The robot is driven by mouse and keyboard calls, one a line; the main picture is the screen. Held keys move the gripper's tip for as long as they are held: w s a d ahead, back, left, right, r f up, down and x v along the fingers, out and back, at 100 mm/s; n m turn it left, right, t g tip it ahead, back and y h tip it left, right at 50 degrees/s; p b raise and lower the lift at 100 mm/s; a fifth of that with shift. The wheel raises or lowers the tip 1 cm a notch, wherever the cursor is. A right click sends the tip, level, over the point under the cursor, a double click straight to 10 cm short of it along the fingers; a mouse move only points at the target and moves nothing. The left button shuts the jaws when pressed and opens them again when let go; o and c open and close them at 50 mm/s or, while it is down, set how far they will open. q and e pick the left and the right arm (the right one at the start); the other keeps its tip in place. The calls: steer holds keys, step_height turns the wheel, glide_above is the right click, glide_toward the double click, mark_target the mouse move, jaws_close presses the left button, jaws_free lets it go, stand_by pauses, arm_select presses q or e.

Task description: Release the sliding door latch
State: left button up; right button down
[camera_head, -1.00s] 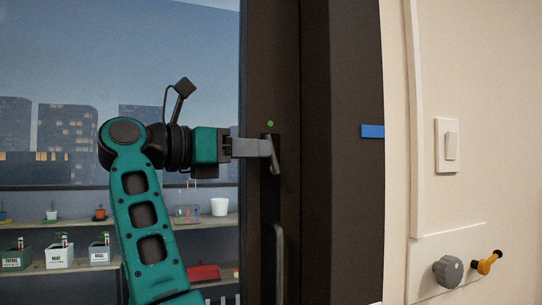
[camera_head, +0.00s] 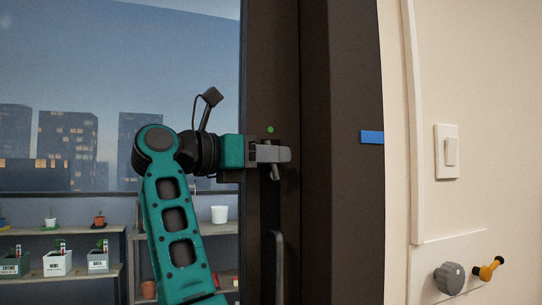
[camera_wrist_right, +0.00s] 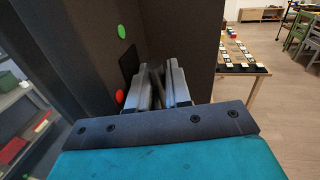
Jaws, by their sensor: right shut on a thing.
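The door latch (camera_head: 275,173) is a small dark lever on the sliding door's dark upright frame (camera_head: 270,90). Only its lower end shows below my fingers in the head view. My right gripper (camera_head: 277,154) is at the latch, its grey fingers shut on it. In the right wrist view the latch (camera_wrist_right: 157,78) stands between the two fingers (camera_wrist_right: 160,88). A green dot (camera_head: 270,130) is just above the latch, and a red dot (camera_wrist_right: 119,96) shows in the wrist view. My left gripper is not in view.
A vertical door handle (camera_head: 279,265) is below the latch. A blue strip (camera_head: 372,137) is on the dark jamb to the right. A light switch (camera_head: 447,151) and a grey knob (camera_head: 449,278) are on the pale wall. Shelves with pots (camera_head: 57,262) show behind the glass.

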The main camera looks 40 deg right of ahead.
steer(key=shift+r+p, duration=0.15)
steer(key=shift+p, duration=0.2)
steer(key=y+p, duration=0.1)
steer(key=p, duration=0.1)
steer(key=y+p, duration=0.1)
steer(key=p, duration=0.2)
steer(key=shift+d+r, duration=0.25)
steer(key=shift+d, duration=0.1)
steer(key=shift+s+y, duration=0.1)
steer(key=shift+y, duration=0.4)
steer(key=shift+d+f+p, duration=0.15)
steer(key=shift+p, duration=0.25)
steer(key=shift+f, duration=0.15)
steer(key=c, duration=1.4)
jaws_free()
